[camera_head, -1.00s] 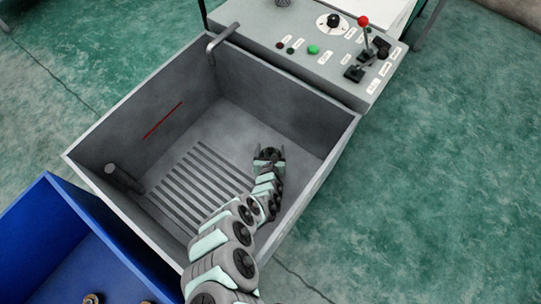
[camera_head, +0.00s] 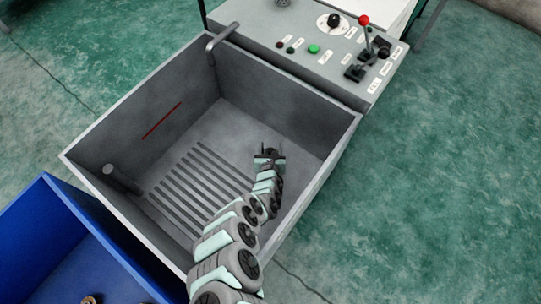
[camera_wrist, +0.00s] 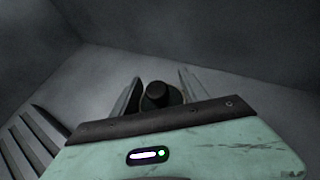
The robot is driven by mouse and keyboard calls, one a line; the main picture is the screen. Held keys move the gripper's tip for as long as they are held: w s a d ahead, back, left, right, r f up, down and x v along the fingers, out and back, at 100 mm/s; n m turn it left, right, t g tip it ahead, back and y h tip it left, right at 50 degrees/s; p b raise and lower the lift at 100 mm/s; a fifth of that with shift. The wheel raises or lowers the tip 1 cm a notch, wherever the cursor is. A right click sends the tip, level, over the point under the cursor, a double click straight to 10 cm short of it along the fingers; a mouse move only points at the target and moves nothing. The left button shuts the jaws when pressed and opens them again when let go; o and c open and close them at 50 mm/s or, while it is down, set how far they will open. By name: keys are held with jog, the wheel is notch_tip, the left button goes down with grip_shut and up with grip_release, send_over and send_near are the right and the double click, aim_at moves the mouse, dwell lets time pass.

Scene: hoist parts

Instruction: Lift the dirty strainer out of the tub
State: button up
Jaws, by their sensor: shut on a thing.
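My gripper (camera_head: 268,157) is down inside the grey tub (camera_head: 310,187), near its right side and low over the floor. In the wrist view my gripper (camera_wrist: 158,90) is shut on a dark round piece with a knob on top, the strainer (camera_wrist: 157,96), which sits between the two fingers. Only the upper part of the strainer shows; the gripper body hides the rest. I cannot tell whether it touches the tub floor. In the head view the strainer is mostly hidden by my gripper.
A slatted grate (camera_head: 195,185) lies in the tub floor left of my arm. A pipe (camera_head: 222,40) at the back rim and a peg (camera_head: 120,177) at the left wall stick out. A blue bin (camera_head: 52,240) stands at lower left. A control panel (camera_head: 310,35) is behind the tub.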

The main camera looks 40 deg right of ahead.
jog(key=c, duration=0.5)
